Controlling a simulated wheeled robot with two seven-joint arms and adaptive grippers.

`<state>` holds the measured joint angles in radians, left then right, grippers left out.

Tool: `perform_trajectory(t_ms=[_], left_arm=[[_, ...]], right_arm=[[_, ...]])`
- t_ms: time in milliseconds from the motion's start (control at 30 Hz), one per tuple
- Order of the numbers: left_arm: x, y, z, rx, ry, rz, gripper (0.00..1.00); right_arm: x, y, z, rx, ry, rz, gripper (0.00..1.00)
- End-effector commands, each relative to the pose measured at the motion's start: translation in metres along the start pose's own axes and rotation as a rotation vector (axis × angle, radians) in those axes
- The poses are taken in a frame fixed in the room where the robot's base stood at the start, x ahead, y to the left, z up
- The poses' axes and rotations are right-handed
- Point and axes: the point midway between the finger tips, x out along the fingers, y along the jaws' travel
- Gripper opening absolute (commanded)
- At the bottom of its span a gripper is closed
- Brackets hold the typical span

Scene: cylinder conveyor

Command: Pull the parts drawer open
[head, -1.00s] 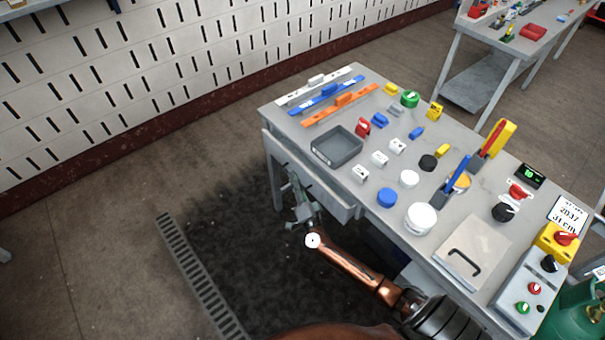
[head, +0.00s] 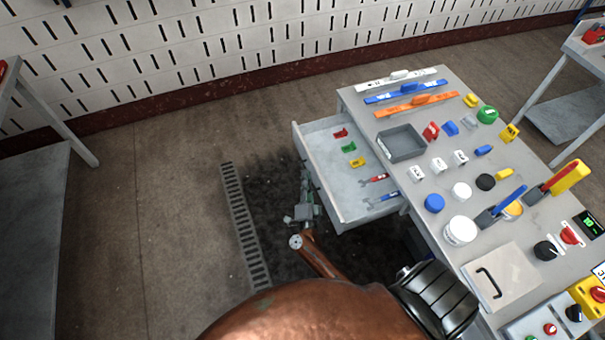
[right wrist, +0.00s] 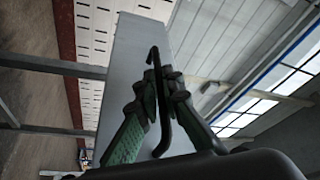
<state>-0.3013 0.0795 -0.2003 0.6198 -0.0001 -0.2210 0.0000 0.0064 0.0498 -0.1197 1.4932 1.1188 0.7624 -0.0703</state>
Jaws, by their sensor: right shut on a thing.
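The parts drawer (head: 345,200) is grey and stands well out from the left side of the workbench in the head view. Its inside shows small red, green and yellow parts and two tools with red and blue handles. In the right wrist view its flat grey front (right wrist: 138,45) has a dark bar handle (right wrist: 156,62). My right gripper (head: 308,182) is at the outer face of the drawer front. In the right wrist view its green-sided fingers (right wrist: 156,88) are closed around the handle. My left gripper is in neither view.
The workbench top (head: 445,120) carries a grey tray (head: 402,142), several caps and blocks, coloured rails and a lidded plate (head: 502,275). A floor grate (head: 244,225) lies left of the drawer. Open floor spreads to the left, up to another table (head: 30,200).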

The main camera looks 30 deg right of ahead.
Motion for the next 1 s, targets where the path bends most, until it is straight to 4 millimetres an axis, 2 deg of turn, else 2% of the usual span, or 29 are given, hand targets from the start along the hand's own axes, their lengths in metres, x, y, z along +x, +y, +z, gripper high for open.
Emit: perform_trajectory(t_ms=[500, 533, 600, 867, 1000], left_arm=[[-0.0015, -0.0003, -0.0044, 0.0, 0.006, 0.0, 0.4], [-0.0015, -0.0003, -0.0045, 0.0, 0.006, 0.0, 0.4], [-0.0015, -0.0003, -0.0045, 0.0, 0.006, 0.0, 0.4], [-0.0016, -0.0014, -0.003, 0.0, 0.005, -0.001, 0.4], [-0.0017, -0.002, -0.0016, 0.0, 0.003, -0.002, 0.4]], right_arm=[[-0.0031, 0.0026, -0.0024, -0.003, 0.012, 0.009, 0.0], [-0.0031, 0.0026, -0.0023, -0.003, 0.012, 0.009, 0.09], [-0.003, 0.0024, -0.0022, -0.003, 0.011, 0.009, 0.14], [-0.0027, 0.0012, -0.0017, -0.002, 0.011, 0.007, 0.14], [-0.0104, 0.0017, -0.0015, -0.003, 0.01, 0.008, 0.14]])
